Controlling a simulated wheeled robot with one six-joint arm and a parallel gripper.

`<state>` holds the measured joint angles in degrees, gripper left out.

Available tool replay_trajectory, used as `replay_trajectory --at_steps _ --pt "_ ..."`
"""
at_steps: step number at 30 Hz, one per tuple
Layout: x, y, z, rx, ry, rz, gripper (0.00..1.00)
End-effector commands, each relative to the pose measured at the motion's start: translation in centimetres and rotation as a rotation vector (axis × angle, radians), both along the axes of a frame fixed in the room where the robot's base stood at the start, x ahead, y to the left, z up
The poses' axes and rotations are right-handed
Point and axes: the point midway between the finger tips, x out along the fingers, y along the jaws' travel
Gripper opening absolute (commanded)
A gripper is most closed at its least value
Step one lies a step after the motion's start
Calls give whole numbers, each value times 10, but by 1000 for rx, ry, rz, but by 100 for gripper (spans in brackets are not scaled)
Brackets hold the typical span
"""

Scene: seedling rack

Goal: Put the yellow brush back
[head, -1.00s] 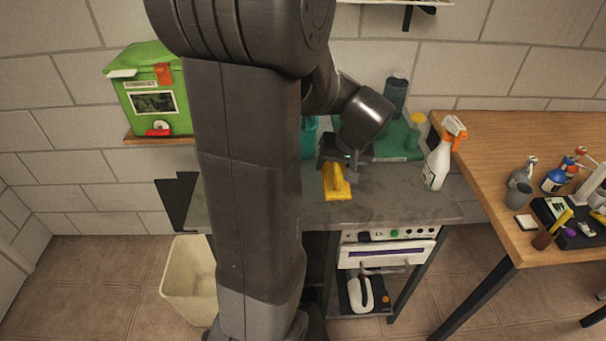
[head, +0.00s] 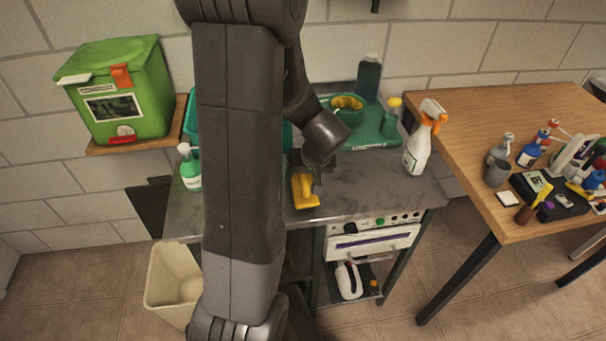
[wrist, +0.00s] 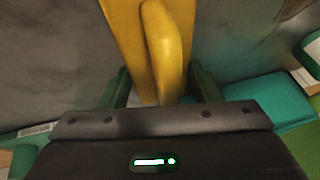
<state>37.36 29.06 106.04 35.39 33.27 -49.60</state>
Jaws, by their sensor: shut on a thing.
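The yellow brush (head: 304,190) is in the middle of the head view, over the front part of the grey counter (head: 375,185). My gripper (head: 311,173) is at its upper end, shut on it. In the wrist view the yellow brush (wrist: 162,45) runs up from between the two dark green fingers of my gripper (wrist: 161,88). I cannot tell whether the brush touches the counter or hangs just above it. Its underside is hidden.
A green tray (head: 378,140) with a bowl (head: 347,110) and bottles is at the counter's back. A white-orange spray bottle (head: 417,150) stands right, a green bottle (head: 190,170) left. A wooden table (head: 470,130) holds several small things. My arm hides the counter's left middle.

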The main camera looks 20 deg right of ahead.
Motion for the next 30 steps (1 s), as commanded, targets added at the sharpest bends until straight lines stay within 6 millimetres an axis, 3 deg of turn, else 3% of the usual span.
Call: replay_trajectory --at_steps 14,15,18,30 --pt "0 0 -9 -1 -1 -1 35" --pt "0 0 -8 -1 -1 -1 61" --pt "0 0 -8 -1 0 0 78" --pt "0 0 -3 -1 0 0 78"
